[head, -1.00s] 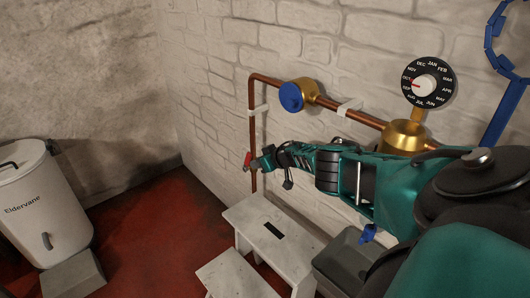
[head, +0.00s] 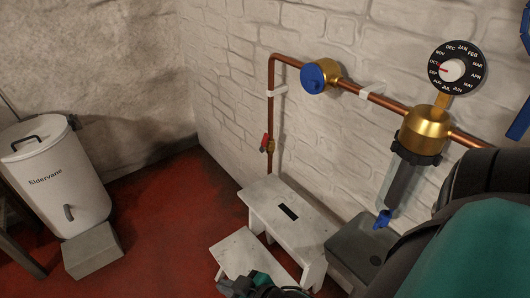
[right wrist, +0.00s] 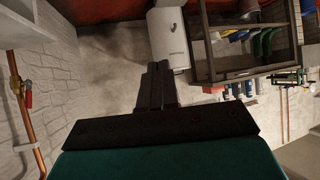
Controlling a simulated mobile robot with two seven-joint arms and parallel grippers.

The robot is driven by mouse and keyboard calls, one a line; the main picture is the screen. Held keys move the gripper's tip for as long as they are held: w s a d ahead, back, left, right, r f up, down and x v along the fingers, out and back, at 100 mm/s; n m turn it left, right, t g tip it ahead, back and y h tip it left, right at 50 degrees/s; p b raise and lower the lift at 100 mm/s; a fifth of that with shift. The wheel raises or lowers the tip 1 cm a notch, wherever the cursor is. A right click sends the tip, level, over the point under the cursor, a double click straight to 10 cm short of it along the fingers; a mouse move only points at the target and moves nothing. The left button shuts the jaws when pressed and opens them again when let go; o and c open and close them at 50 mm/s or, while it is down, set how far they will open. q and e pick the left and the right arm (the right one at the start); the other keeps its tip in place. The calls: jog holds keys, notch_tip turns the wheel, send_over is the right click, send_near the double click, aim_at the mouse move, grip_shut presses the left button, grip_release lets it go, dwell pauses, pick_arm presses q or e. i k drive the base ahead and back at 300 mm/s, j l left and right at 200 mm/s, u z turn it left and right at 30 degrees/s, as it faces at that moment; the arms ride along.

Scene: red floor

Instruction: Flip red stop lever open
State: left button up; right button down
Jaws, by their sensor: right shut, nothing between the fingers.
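The red stop lever (head: 265,142) sits on a small brass valve on the vertical copper pipe (head: 270,100) by the white brick wall. It looks roughly upright, along the pipe. It also shows at the left of the right wrist view (right wrist: 28,96). My right gripper (head: 228,287) is low at the bottom edge of the head view, in front of the white step stool, well apart from the lever. In the right wrist view its fingers (right wrist: 157,86) are shut with nothing between them. My left gripper is not in view.
A white step stool (head: 290,212) stands below the valve. A blue-knobbed brass valve (head: 320,76), a filter with a month dial (head: 456,68) and a grey bin (head: 360,250) are to the right. A white Eldervane container (head: 55,180) stands left. Red floor between is clear.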

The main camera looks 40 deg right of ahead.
aim_at(265, 139)
jog(key=i+j+z, duration=0.1)
jog(key=j, duration=0.3)
jog(key=i+j+z, duration=0.1)
jog(key=j, duration=0.25)
jog(key=i+j+z, duration=0.45)
jog(key=j, duration=0.45)
jog(key=i+z, duration=0.35)
jog(key=i, duration=0.2)
jog(key=i+j+z, duration=0.2)
jog(key=i+z, duration=0.15)
jog(key=i, duration=0.2)
jog(key=i+l+z, duration=0.1)
jog(key=i+l, duration=0.15)
